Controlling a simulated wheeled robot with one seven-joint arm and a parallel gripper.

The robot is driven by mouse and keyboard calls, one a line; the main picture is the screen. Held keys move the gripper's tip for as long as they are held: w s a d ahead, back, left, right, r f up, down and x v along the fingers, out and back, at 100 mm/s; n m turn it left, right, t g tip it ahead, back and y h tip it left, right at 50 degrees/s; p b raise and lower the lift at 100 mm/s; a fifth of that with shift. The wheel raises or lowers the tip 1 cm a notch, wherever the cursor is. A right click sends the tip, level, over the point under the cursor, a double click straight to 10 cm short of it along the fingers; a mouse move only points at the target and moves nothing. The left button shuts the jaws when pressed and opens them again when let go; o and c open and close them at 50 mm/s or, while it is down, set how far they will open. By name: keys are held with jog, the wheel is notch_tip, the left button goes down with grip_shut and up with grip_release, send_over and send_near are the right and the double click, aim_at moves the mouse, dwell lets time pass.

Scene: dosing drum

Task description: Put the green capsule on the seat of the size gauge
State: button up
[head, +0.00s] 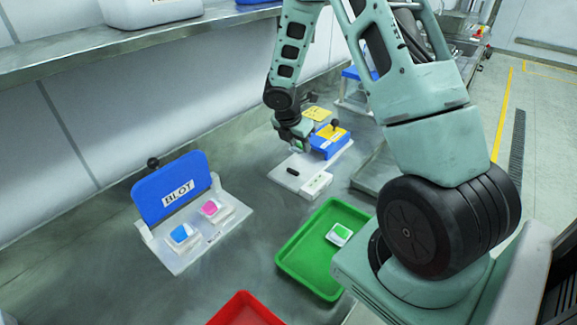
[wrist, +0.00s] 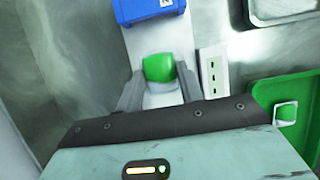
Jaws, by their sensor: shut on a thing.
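My gripper (head: 299,144) is low over the far end of the size gauge. In the wrist view my gripper (wrist: 160,88) has its two grey fingers on either side of the green capsule (wrist: 159,68), shut on it. The size gauge has a white base (head: 283,177), a blue block (head: 327,146) and a side strip with dark marks. In the wrist view the white base (wrist: 155,38) lies behind and below the capsule, with the blue block (wrist: 146,10) beyond. The capsule hides the seat, and I cannot tell whether it touches it.
A green tray (head: 303,245) holds a white piece with a green top (head: 341,232). A blue BLOT stand (head: 170,190) at left holds a blue-topped and a pink-topped piece. A red tray (head: 244,312) is at the front. Bare metal bench lies between stand and gauge.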

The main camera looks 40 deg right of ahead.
aim_at(301, 166)
notch_tip(301, 166, down, 7)
jog(key=shift+r+b, duration=0.2)
jog(key=shift+b, duration=0.1)
jog(key=shift+f, duration=0.2)
jog(key=o, duration=1)
jog(key=shift+r, duration=0.15)
